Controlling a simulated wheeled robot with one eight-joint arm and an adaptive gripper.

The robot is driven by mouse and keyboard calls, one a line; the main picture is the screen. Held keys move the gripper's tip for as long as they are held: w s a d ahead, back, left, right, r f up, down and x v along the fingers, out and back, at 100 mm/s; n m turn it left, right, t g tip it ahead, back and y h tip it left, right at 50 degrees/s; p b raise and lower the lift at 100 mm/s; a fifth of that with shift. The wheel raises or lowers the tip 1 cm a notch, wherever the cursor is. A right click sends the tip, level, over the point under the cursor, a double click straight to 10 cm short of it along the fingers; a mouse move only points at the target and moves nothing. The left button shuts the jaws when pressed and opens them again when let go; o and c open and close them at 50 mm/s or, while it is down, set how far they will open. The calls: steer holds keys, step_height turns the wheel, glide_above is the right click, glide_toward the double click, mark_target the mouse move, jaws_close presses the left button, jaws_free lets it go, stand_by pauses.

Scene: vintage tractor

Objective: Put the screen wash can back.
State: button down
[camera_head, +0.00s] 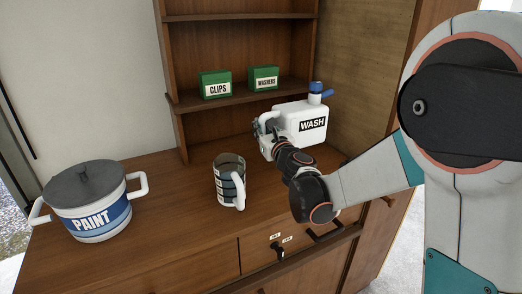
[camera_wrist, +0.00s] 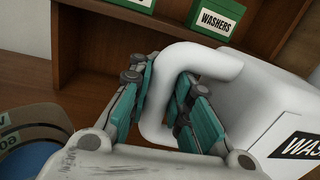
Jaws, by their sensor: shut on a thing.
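The screen wash can (camera_head: 291,133) is white with a black "WASH" label and a blue cap. In the head view it is at the right of the counter in front of the shelf unit; whether its base touches the counter is hard to tell. My gripper (camera_head: 262,131) is at its left side, on the handle. In the wrist view the can (camera_wrist: 270,105) fills the right side, and the teal fingers of my gripper (camera_wrist: 159,105) are closed on either side of its white handle (camera_wrist: 185,62). The can looks about upright, slightly tilted in the head view.
A paint pot (camera_head: 90,203) is at the far left. Green boxes labelled "CLIPS" (camera_head: 215,84) and "WASHERS" (camera_head: 263,78) sit on the shelf (camera_head: 237,98). The counter between pot and jug is clear.

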step_height(320, 180, down, 6)
steer(key=b, duration=0.5)
steer(key=shift+f+b, duration=2.35)
steer(key=shift+f, duration=1)
steer(key=shift+f+b, duration=0.5)
steer(key=shift+f, duration=0.1)
steer(key=c, duration=1.4)
jaws_free()
steer(key=v, duration=1.2)
